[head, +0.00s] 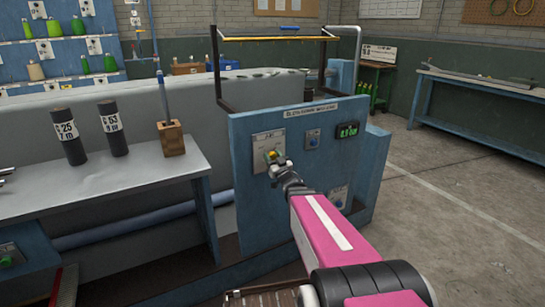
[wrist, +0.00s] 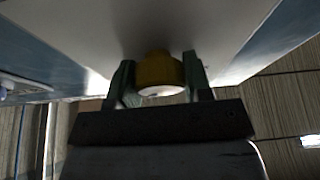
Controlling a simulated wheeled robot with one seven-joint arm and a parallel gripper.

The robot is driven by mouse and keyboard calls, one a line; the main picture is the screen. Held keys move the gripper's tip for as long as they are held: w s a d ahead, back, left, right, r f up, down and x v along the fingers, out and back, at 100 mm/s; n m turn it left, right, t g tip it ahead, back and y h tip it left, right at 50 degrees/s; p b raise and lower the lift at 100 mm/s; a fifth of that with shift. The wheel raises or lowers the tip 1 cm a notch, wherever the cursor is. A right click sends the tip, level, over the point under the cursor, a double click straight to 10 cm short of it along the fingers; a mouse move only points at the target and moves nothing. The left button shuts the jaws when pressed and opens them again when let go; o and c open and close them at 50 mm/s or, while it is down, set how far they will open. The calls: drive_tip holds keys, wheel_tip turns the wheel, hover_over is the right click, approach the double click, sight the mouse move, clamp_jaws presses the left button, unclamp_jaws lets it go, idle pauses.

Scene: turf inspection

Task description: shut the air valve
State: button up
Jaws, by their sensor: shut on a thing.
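The air valve is on a pale plate (head: 262,140) on the blue end panel of the machine in the head view. Its yellow knob (head: 272,155) shows at my gripper's tip. In the wrist view the yellow knob (wrist: 158,72) sits between my two fingers, against the pale plate. My gripper (wrist: 160,80) is shut on the knob, with one finger on each side; it also shows in the head view (head: 277,163). The far side of the knob and the plate's lower part are hidden.
A grey shelf (head: 110,185) with two dark cylinders (head: 68,137) and a wooden block (head: 171,138) is at left. Clear floor (head: 450,200) lies at right.

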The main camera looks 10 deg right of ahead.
drive_tip(key=n+g+y, duration=0.1)
drive_tip(key=n, duration=0.2)
drive_tip(key=n+y, duration=0.2)
drive_tip(key=n, duration=0.1)
drive_tip(key=shift+n+g, duration=0.3)
drive_tip(key=shift+g, duration=0.1)
drive_tip(key=n+g+y, duration=0.1)
drive_tip(key=n, duration=0.2)
drive_tip(key=n+g, duration=0.1)
drive_tip(key=n, duration=0.2)
drive_tip(key=shift+y, duration=0.4)
drive_tip(key=n+g, duration=0.2)
drive_tip(key=n, duration=0.3)
drive_tip(key=shift+n+g, duration=0.7)
drive_tip(key=shift+n, duration=1.2)
drive_tip(key=o, duration=0.9)
drive_tip(key=shift+s+d, duration=0.1)
drive_tip(key=v, duration=1)
drive_tip(key=shift+s+d+r, duration=0.2)
drive_tip(key=shift+s+r, duration=0.05)
